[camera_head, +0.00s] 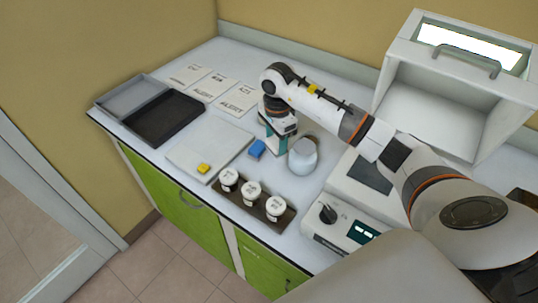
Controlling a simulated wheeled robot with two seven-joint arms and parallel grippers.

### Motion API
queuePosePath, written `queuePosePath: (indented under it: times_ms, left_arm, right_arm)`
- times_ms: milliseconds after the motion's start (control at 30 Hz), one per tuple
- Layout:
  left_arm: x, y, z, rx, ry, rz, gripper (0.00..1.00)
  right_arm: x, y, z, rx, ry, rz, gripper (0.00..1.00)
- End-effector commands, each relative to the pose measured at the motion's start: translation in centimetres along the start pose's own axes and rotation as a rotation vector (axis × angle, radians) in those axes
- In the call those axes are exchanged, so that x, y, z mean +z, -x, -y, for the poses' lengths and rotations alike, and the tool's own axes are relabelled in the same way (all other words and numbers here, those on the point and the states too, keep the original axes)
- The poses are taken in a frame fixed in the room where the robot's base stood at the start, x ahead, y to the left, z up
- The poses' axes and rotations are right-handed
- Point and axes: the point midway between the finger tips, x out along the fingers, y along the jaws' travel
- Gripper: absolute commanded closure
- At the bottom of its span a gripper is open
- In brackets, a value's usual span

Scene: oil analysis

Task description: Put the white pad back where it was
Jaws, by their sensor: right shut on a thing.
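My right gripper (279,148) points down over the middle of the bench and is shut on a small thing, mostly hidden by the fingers. It seems to be the white pad, but its outline is not clear. A blue pad (257,149) lies on the bench just left of the gripper. A yellow pad (203,168) lies near the front of a flat pale square board (213,143), left of the gripper. My left gripper is not in view.
A glass jar (302,157) stands close right of the gripper. Three white-lidded jars sit in a dark rack (283,219) at the front. A two-part tray (168,121), labelled cards (239,100), an instrument (340,232) and an open white cabinet (428,105) surround the work area.

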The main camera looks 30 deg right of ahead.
Motion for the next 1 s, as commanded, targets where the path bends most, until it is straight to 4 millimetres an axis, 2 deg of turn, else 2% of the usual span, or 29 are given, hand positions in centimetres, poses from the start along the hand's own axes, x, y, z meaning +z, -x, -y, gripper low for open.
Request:
queuePosePath:
  times_ms: [167,500,867,900,1000]
  left_arm:
    - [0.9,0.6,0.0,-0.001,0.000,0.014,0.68]
    - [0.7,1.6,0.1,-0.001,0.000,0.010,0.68]
    - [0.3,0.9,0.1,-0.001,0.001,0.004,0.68]
    - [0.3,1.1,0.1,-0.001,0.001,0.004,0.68]
    - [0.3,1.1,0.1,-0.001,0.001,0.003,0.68]
  right_arm:
    - [0.0,-1.8,0.0,0.000,0.001,0.000,0.68]
    - [0.0,-5.6,0.0,0.000,0.002,-0.001,0.68]
    - [0.0,-6.2,0.0,0.002,0.004,0.001,0.68]
    - [0.0,-6.0,0.0,0.002,0.004,0.001,0.43]
    - [0.0,-6.0,0.0,0.001,0.004,0.001,0.41]
